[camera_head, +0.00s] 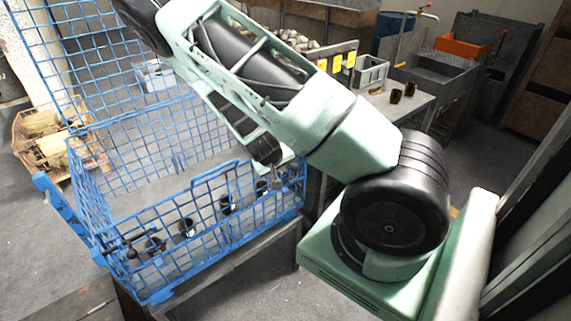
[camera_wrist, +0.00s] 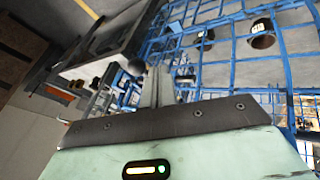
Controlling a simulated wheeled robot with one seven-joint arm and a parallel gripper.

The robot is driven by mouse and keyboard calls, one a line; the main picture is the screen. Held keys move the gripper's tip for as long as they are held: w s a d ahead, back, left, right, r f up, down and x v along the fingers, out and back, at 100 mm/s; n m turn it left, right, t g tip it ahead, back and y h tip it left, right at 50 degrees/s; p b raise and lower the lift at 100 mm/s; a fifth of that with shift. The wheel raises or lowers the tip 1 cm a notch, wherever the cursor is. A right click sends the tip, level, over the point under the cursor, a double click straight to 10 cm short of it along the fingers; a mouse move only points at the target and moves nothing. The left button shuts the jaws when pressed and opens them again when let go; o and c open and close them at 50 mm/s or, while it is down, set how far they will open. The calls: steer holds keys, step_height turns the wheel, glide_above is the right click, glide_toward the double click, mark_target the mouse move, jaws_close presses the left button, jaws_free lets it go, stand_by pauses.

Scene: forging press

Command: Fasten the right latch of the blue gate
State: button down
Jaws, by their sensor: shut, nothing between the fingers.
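The blue gate (camera_head: 215,215) is the mesh front panel of a blue wire cage, and it stands upright. My gripper (camera_head: 277,182) is at the gate's right end, partly hidden behind my arm. In the wrist view my gripper (camera_wrist: 158,88) has its two pale fingers together with nothing visible between them, pointing toward blue bars. The right latch is at this end of the gate, but it is too small and covered to make out whether it is fastened or whether the fingers touch it. Dark fittings (camera_head: 130,252) show at the gate's left end.
Several dark cylindrical parts (camera_head: 186,228) sit behind the gate mesh; one also shows in the wrist view (camera_wrist: 262,36). A table (camera_head: 420,103) with a grey crate (camera_head: 370,72) stands behind my arm. The floor in front of the cage is clear.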

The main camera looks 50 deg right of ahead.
steer(key=shift+s+d+f, duration=0.15)
steer(key=shift+s+d, duration=0.15)
steer(key=shift+d, duration=0.4)
steer(key=d, duration=0.2)
steer(key=s+d+b, duration=0.1)
steer(key=d, duration=0.1)
steer(key=shift+f, duration=0.1)
steer(key=shift+d, duration=0.25)
